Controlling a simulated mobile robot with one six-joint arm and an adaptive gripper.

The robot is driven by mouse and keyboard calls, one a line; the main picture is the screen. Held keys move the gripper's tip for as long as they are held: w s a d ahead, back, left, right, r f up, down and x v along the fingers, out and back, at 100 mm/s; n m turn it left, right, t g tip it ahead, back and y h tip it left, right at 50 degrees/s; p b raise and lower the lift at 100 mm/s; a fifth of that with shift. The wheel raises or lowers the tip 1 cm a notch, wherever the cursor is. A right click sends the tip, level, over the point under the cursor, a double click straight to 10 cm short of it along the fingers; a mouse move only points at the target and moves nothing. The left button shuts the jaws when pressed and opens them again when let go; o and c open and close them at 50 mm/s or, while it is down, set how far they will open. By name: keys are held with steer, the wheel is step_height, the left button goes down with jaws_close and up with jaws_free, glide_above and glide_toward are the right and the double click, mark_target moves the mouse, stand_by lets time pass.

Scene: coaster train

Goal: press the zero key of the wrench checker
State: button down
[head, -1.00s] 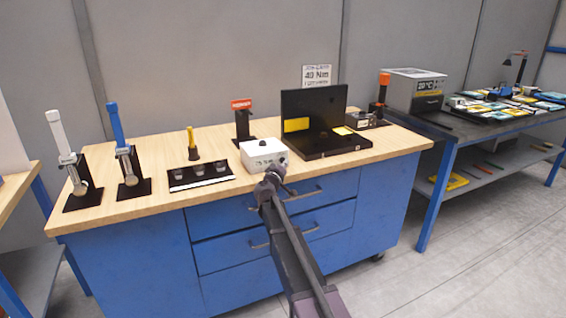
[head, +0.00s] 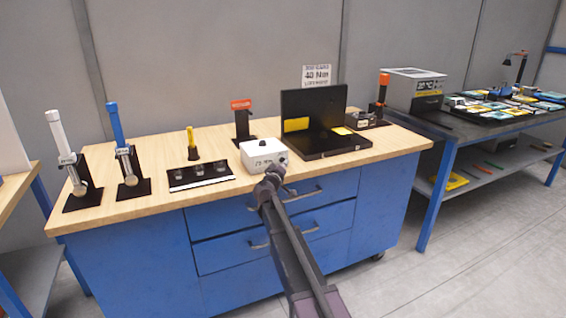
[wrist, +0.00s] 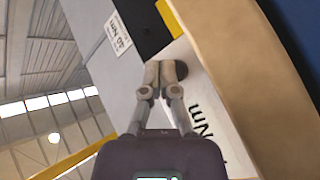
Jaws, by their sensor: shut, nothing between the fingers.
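The wrench checker looks to be the white box (head: 258,153) at the front edge of the wooden bench top. In the wrist view its white face (wrist: 204,118) shows the letters "Nm" and a dark round spot (wrist: 182,70), which may be the zero key. My gripper (head: 279,169) is shut and empty, at the front right of the box. In the wrist view the closed fingertips (wrist: 166,70) lie over the face beside the dark spot and partly cover it. I cannot tell whether they touch it.
An open black case (head: 313,105) stands right of the box. A dark tray (head: 201,184) and the blue-handled wrench (head: 116,125) stand to the left. The bench's front edge (head: 140,209) runs just below the box. A "40 Nm" sign (head: 316,76) hangs behind.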

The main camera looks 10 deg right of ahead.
mark_target(281, 160)
steer(key=shift+w+a+r, duration=0.15)
steer(key=shift+w+a, duration=0.05)
steer(key=shift+w, duration=0.55)
steer(key=shift+w+a+r, duration=0.1)
steer(key=shift+w+a, duration=0.1)
steer(key=shift+w, duration=0.5)
stand_by(1.7)
steer(key=shift+s, duration=0.1)
steer(key=shift+s+d+f, duration=0.1)
steer(key=shift+s+f, duration=0.05)
steer(key=shift+s, duration=0.25)
steer(key=shift+s+d+f, duration=0.1)
steer(key=shift+s+f, duration=0.05)
steer(key=shift+s, duration=0.45)
steer(key=shift+s+d, duration=0.3)
steer(key=shift+s, duration=0.7)
steer(key=shift+s+d, duration=0.25)
steer(key=shift+s, duration=0.7)
steer(key=shift+s+d, duration=0.3)
steer(key=shift+s, duration=0.7)
